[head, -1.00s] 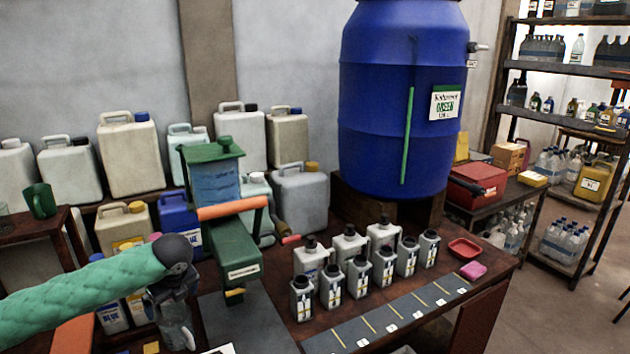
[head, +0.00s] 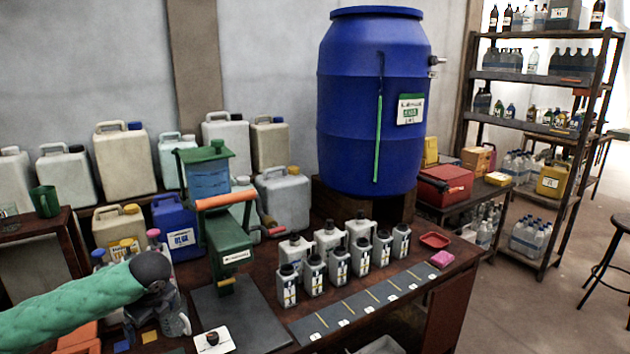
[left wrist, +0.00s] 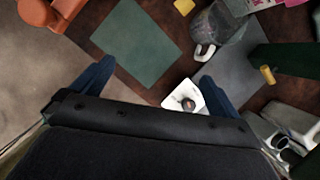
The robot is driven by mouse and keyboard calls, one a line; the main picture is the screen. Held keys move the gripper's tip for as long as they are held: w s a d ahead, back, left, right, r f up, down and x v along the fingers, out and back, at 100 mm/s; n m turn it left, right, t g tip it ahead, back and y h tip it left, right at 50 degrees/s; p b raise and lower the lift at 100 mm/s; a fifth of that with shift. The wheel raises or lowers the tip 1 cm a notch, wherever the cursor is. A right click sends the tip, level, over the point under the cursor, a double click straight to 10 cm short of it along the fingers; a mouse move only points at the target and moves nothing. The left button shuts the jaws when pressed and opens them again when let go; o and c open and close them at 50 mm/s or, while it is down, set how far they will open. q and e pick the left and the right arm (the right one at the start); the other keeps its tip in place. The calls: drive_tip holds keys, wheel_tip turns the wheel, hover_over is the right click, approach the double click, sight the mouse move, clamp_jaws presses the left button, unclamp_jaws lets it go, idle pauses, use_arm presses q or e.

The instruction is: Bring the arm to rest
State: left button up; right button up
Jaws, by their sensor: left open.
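My left arm, in a green sleeve, comes in from the left in the head view. Its gripper (head: 163,312) is over the near left part of the bench, partly hidden by the wrist and hard to make out there. In the left wrist view the two dark blue fingers of this gripper (left wrist: 156,72) are spread wide, with nothing between them. They are above a dark green mat (left wrist: 137,42) and a white plate with a dark knob (left wrist: 188,103). The plate also shows in the head view (head: 213,341). My right gripper is not in view.
A grey jug (left wrist: 218,28) stands near the gripper. A green press-like device (head: 228,245) stands to its right. Several small grey bottles (head: 338,264) stand behind a marked strip (head: 378,300). A big blue vat (head: 350,110) is behind them. Canisters line the wall.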

use_arm(q)
drive_tip(key=w+d+r+n+t, duration=0.4)
drive_tip(key=w+r+n+t, duration=0.25)
drive_tip(key=r+n, duration=0.4)
drive_tip(key=s+d+f+n+t+h, duration=0.15)
drive_tip(key=d+f+n, duration=0.25)
drive_tip(key=d, duration=0.7)
drive_tip(key=s+d+f+n+g+h, duration=0.1)
drive_tip(key=s+d+f+n+g, duration=0.15)
drive_tip(key=s+f, duration=0.85)
drive_tip(key=s+d+f+n+g+h, duration=0.1)
drive_tip(key=s+d+f+n+g, duration=0.15)
drive_tip(key=s+f, duration=0.9)
drive_tip(key=s+d+f+n+g, duration=0.1)
drive_tip(key=s+d+f+g, duration=0.1)
drive_tip(key=s+f, duration=0.6)
drive_tip(key=s+d+f+g+h, duration=0.1)
drive_tip(key=s+d+f+g, duration=0.1)
drive_tip(key=s+f, duration=0.6)
drive_tip(key=s, duration=0.4)
drive_tip(key=shift+s+d+f+n, duration=0.2)
drive_tip(key=shift+s+f+n, duration=0.15)
drive_tip(key=shift+f, duration=0.05)
